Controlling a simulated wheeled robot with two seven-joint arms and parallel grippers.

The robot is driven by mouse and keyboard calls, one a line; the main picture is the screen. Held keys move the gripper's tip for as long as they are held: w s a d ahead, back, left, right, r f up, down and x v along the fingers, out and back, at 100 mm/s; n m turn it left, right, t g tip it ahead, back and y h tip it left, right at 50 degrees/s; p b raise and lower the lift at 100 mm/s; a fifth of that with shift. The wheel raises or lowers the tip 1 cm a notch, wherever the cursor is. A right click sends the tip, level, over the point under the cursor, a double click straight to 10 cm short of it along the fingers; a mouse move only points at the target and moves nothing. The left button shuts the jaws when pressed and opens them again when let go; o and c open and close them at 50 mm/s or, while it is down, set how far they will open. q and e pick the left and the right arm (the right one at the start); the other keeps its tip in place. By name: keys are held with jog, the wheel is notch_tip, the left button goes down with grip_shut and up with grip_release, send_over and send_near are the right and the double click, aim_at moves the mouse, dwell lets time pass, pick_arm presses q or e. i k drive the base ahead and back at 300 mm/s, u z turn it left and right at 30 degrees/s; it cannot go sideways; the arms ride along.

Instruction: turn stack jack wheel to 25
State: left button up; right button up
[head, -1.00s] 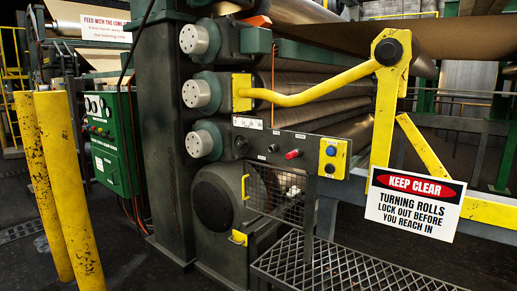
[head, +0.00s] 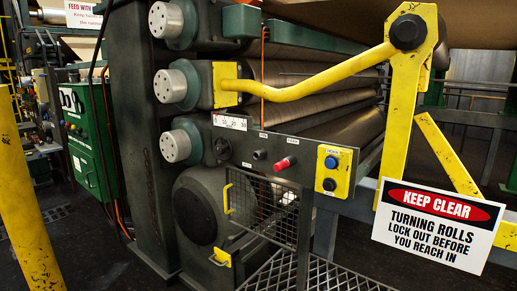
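A white scale plate (head: 230,121) with small numbers and a red mark near its left end sits on the dark control panel (head: 310,160) of the roll stack. A dark round wheel or knob (head: 222,148) is just below the scale. A smaller dark knob (head: 260,154) and a red-handled control (head: 285,163) are to its right. I cannot tell for sure which is the stack jack wheel, as the labels are too small to read. The exact scale reading is also too small. Neither of my grippers is in view.
A yellow box with a blue and a black button (head: 333,171) is at the panel's right end. A yellow bent arm (head: 310,88) crosses in front of the rolls. A KEEP CLEAR sign (head: 438,224) hangs right. A mesh guard (head: 262,208) and yellow post (head: 25,210) stand lower.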

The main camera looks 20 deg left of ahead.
aim_at(219, 150)
jog(key=u, duration=0.45)
jog(key=i, duration=0.95)
jog(key=u, duration=0.75)
